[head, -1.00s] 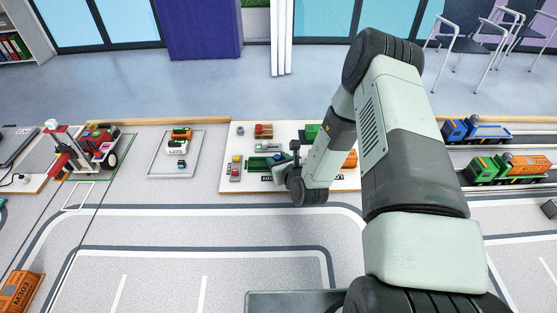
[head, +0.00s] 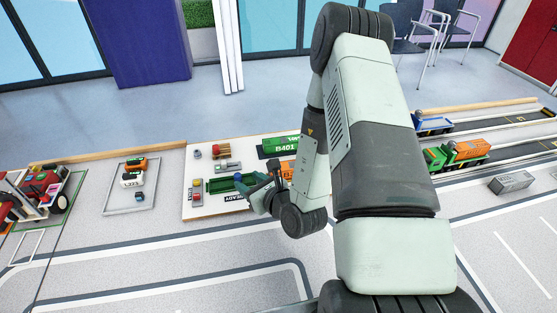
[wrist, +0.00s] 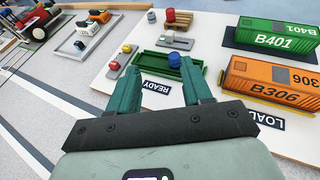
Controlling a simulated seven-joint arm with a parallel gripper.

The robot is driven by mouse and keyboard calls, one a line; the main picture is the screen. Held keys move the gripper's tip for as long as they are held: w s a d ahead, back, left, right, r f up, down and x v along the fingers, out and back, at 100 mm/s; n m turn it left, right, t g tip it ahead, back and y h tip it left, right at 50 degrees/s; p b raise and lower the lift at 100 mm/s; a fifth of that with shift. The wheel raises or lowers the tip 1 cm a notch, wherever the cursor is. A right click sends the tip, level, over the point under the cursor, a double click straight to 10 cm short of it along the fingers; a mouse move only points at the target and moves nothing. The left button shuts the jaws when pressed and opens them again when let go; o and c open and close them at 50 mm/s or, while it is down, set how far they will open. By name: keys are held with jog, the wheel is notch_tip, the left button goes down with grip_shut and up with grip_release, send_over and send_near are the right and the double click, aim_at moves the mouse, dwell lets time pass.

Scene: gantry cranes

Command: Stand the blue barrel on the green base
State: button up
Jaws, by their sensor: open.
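The blue barrel (head: 238,177) is a small blue cylinder at the green base (head: 220,186) on the white board. In the wrist view the barrel (wrist: 174,60) shows within the outline of the rimmed green base (wrist: 190,73), right of its middle. I cannot tell whether it rests on the base or just behind it. My gripper (wrist: 158,65) is open and empty, its two teal fingers pointing toward the base, with the barrel showing between the tips and beyond them. In the head view my gripper (head: 260,190) is just right of the base.
An orange container (wrist: 265,80) and a green container (wrist: 275,35) stand on the board's right. Red and yellow pieces (wrist: 120,57) stand left of the base. A grey block (wrist: 175,41) and a wooden pallet (wrist: 178,20) lie behind it. The grey floor in front is open.

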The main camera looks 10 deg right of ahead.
jog(key=s+a+r+n+g+y, duration=0.3)
jog(key=a+r+n, duration=0.15)
jog(key=r, duration=0.25)
jog(key=s+a+r+n+g+y, duration=0.2)
jog(key=a+r+n+g+y, duration=0.1)
jog(key=r+n, duration=0.4)
jog(key=s+a+r+n+g+y, duration=0.3)
jog(key=r+n, duration=0.1)
jog(key=r, duration=0.4)
jog(key=s+d+r+n+g+h, duration=0.2)
jog(key=s+r+n+g+h, duration=0.25)
jog(key=s+n, duration=0.4)
jog(key=s+d+r+n+t+h, duration=0.3)
jog(key=d+r+h, duration=0.1)
jog(key=d, duration=0.3)
jog(key=s+d+r+n+t+h, duration=0.3)
jog(key=s+d+r+h, duration=0.1)
jog(key=d+h, duration=0.3)
jog(key=shift+d+r+n, duration=0.2)
jog(key=shift+d+n, duration=0.2)
jog(key=shift+d, duration=0.3)
